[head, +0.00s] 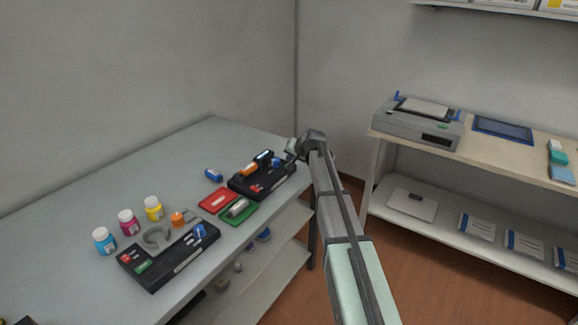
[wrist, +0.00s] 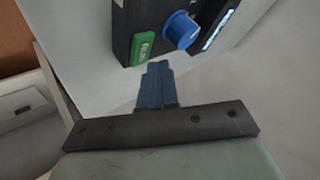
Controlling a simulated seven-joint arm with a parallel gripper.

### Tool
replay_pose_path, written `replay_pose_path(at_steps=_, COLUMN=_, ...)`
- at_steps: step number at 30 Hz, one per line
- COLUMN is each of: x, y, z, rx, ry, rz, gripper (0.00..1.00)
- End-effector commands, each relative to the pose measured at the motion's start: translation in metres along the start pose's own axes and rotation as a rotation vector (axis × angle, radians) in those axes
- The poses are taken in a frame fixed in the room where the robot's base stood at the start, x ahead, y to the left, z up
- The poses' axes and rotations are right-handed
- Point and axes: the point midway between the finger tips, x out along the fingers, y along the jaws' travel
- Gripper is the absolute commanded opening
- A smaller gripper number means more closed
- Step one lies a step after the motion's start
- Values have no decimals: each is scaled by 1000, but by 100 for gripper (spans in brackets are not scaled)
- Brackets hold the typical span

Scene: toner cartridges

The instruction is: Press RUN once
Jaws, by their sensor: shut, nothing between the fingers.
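A black device (head: 246,187) with a blue knob (head: 276,162) and a lit display (head: 263,156) stands at the far right end of the table. The wrist view shows part of its black body (wrist: 122,22), the blue knob (wrist: 181,30) and a green button (wrist: 145,49) with small white lettering, too blurred to read surely. My gripper (head: 293,147) is at the device's far right end in the head view. In the wrist view its dark blue fingers (wrist: 158,70) are shut and empty. The tips appear just short of the green button; contact cannot be told.
A second black device (head: 157,279) with red and green buttons stands at the table's front. Between the devices lie red (head: 214,193) and green (head: 247,216) trays. Several coloured bottles (head: 127,222) stand to the left. A printer (head: 412,122) sits on the right shelf.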

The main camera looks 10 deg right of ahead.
Motion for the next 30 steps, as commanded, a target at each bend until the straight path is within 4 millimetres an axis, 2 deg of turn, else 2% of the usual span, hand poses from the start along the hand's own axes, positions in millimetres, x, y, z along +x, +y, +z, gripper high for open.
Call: replay_pose_path(at_steps=30, x=7, y=5, z=5, rx=0, ry=0, rz=0, gripper=0)
